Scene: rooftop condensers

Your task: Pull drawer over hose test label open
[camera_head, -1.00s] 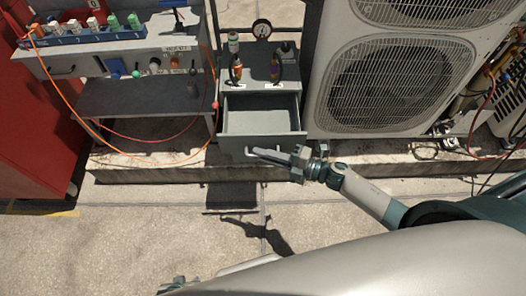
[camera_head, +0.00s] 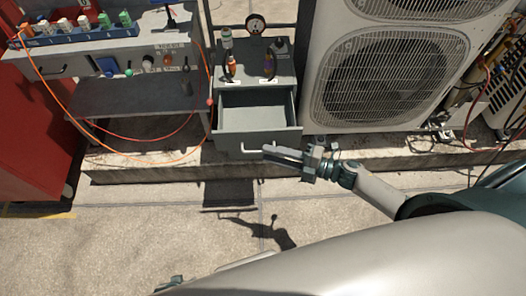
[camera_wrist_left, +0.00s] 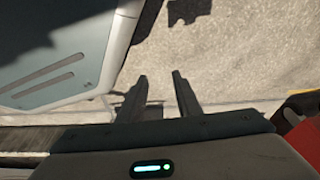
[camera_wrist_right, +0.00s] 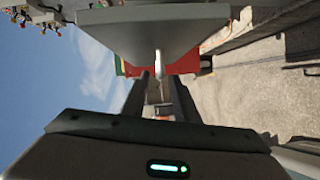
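The grey cabinet (camera_head: 228,108) in the head view has its drawer (camera_head: 258,118) pulled out, and the inside looks empty. The pale bar handle (camera_head: 250,151) is on the drawer front, its right part hidden by my right gripper (camera_head: 266,150). In the right wrist view the handle (camera_wrist_right: 158,62) shows between and just beyond the parted fingers of my right gripper (camera_wrist_right: 160,78); contact cannot be told. Small white labels (camera_head: 268,80) are on the cabinet top, too small to read. My left gripper (camera_wrist_left: 158,75) is open and empty over the paving.
Bottles (camera_head: 229,65) and a pressure gauge (camera_head: 256,25) stand on or behind the cabinet. A grey bench (camera_head: 130,95) with hoses is at left, beside a red cabinet (camera_head: 30,140). A large condenser unit (camera_head: 385,80) stands close at right. The paving in front is clear.

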